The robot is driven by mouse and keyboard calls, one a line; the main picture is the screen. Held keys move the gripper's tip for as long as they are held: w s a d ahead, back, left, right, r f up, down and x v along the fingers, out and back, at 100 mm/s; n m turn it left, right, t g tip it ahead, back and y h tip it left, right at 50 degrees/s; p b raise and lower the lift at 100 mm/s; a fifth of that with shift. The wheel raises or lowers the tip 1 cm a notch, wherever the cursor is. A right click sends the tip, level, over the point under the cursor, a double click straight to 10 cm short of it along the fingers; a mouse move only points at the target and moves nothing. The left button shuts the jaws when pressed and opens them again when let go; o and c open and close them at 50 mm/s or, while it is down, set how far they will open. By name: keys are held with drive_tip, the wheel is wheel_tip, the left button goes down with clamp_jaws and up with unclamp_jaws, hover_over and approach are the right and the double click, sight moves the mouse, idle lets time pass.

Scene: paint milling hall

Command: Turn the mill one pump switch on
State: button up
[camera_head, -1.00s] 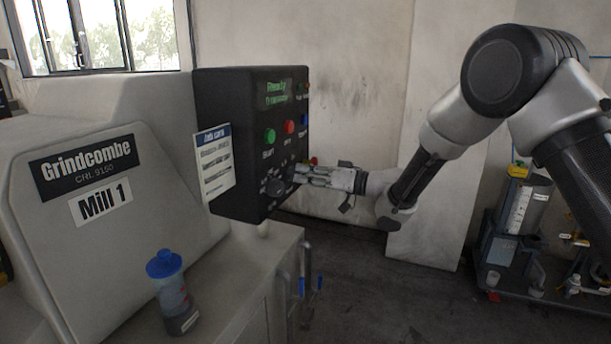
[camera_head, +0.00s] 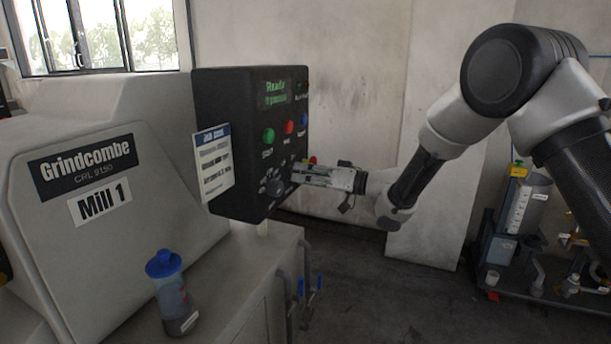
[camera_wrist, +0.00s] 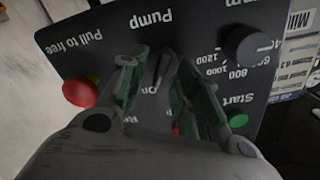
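The black control panel (camera_head: 250,140) of Mill 1 stands at the centre-left in the head view. In the wrist view the panel appears upside down. The dark pump switch (camera_wrist: 162,66), with the words "Pump" and "On" near it, shows between the two fingers of my gripper (camera_wrist: 158,72). The fingers are apart, with gaps visible beside the switch. Whether their tips reach past its face, I cannot tell. In the head view my gripper (camera_head: 300,175) is at the panel's lower right, its fingers hiding the switch.
The round speed dial (camera_wrist: 247,45) and the red "Pull to free" button (camera_wrist: 82,91) flank my fingers. A green start button (camera_head: 268,136) and a red button (camera_head: 289,127) sit higher. A blue-capped bottle (camera_head: 171,290) stands on the mill ledge. A cart (camera_head: 520,265) stands at right.

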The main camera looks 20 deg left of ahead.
drive_tip(key=s+d, duration=0.1)
drive_tip(key=d, duration=1.1)
